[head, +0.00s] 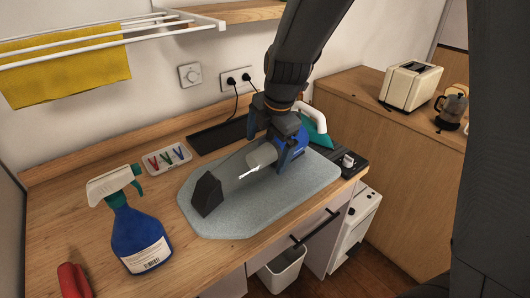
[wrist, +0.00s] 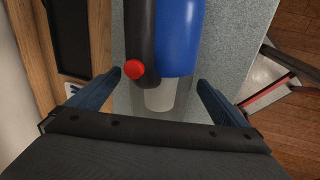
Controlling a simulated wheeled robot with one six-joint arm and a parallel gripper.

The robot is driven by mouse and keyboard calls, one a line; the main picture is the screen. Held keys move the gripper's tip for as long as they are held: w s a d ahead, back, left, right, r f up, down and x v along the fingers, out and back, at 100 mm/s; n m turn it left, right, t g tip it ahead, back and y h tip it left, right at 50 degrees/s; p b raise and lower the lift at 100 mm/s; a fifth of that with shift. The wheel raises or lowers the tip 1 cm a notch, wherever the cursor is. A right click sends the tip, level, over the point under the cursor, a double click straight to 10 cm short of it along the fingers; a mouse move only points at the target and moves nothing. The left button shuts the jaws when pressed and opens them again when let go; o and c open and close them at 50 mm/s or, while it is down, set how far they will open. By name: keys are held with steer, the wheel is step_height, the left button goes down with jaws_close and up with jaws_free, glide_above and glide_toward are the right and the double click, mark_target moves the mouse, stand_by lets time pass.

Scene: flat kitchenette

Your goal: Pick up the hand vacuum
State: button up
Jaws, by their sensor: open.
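The hand vacuum lies on a grey ironing mat (head: 270,205) on the counter. In the head view it has a dark wedge nozzle (head: 207,193), a clear front section and a blue body (head: 293,157). The wrist view shows its blue body (wrist: 180,40), black handle and red button. My gripper (head: 268,140) is over the vacuum's middle, partly hiding it. In the wrist view my gripper (wrist: 160,82) is open, one finger on each side of the vacuum near the red button. I see no grip on it, and cannot tell whether the fingers reach beside it or stay above.
A teal iron with a white handle (head: 316,123) stands close behind the vacuum. A blue spray bottle (head: 140,235) and a red object (head: 73,280) stand at the left. A tray of coloured pegs (head: 167,159) lies behind. The mat's front part is clear.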

steer(key=shift+f, duration=0.25)
steer(key=c, duration=2.1)
steer(key=shift+w+a+r, duration=0.1)
steer(key=shift+w, duration=0.05)
steer(key=shift+c, duration=0.2)
